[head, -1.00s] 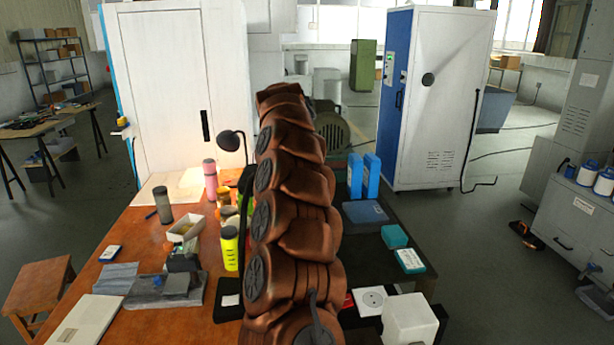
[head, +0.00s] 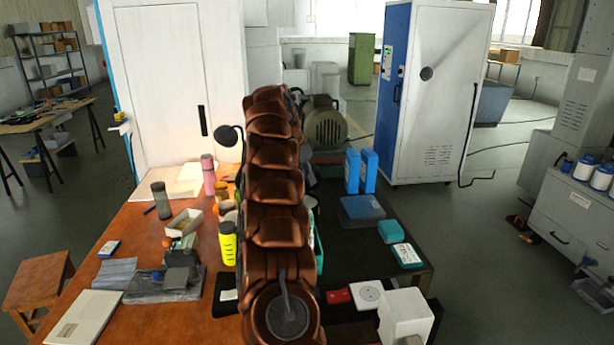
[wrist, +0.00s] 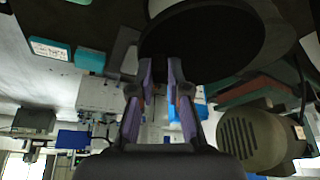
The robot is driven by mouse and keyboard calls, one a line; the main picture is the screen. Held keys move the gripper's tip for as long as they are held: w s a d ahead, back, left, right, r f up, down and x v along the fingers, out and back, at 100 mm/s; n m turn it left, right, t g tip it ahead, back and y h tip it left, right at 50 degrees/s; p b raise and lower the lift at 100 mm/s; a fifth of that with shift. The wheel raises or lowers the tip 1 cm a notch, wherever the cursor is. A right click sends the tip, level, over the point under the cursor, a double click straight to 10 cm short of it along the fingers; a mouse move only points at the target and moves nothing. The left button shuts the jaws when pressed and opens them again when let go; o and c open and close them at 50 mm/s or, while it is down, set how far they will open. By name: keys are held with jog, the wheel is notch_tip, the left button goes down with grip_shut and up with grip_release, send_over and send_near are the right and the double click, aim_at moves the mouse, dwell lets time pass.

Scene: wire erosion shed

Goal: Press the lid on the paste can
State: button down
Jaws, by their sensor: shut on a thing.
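In the wrist view my gripper (wrist: 160,68) has its two purple-grey fingers close together at a large dark round disc, which looks like the lid (wrist: 205,42). The gripper is shut on it at its near edge. In the head view my arm hides the gripper and the lid. I cannot make out the paste can for sure there.
Left of my arm on the orange table (head: 140,225) stand a yellow-green container (head: 228,243), a pink bottle (head: 207,175) and a grey bottle (head: 161,200). Blue boxes (head: 369,170), teal boxes (head: 391,231) and a motor (head: 326,126) stand to the right. A white block (head: 405,317) is at front right.

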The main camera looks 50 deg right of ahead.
aim_at(305, 186)
jog(key=shift+f+b, duration=1.85)
jog(key=shift+f, duration=1)
jog(key=shift+a+f+b, duration=0.1)
jog(key=shift+f+b, duration=0.05)
jog(key=shift+b, duration=1.15)
dwell(0.4)
dwell(0.4)
jog(key=c, duration=1.1)
grip_release()
jog(key=shift+o, duration=0.5)
jog(key=o, duration=0.4)
